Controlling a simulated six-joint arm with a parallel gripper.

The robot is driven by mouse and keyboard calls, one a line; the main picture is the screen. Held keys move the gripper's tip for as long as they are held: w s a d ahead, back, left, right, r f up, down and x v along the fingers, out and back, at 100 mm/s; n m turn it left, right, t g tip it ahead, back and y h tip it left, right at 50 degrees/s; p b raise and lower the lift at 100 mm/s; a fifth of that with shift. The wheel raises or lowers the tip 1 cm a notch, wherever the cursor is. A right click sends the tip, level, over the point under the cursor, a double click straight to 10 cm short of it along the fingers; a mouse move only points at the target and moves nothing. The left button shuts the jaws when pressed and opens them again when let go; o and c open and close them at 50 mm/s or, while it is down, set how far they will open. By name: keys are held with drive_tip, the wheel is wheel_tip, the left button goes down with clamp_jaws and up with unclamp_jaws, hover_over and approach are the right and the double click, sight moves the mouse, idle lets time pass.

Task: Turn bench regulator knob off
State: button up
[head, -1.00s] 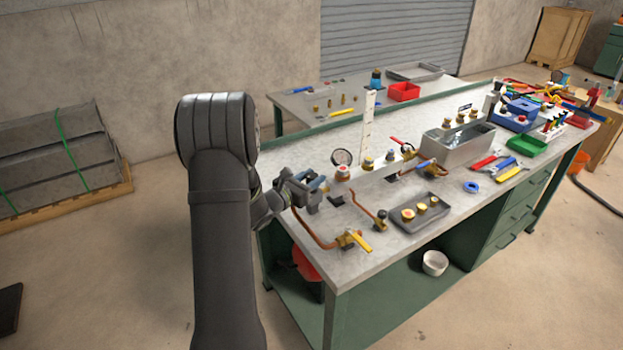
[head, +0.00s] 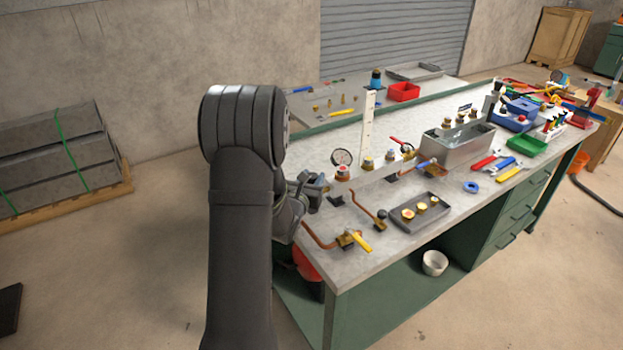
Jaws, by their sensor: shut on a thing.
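My gripper (head: 318,192) is at the near left end of the bench, low over the top and left of the pressure gauge. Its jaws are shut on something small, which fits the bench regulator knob. The jaws and my wrist hide the knob, so its angle cannot be read. My upper arm covers the bench's left corner.
The workbench (head: 400,250) has copper pipe with a yellow-handled valve (head: 357,240) close in front of my gripper. A grey tray (head: 418,213) with brass fittings lies to the right. A white upright scale (head: 369,123) stands behind. Bare bench top shows between tray and front edge.

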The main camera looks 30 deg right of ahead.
idle(0.3)
drive_tip(key=o, duration=1)
drive_tip(key=shift+s+a, duration=0.1)
drive_tip(key=v, duration=1.7)
drive_tip(key=shift+s, duration=0.2)
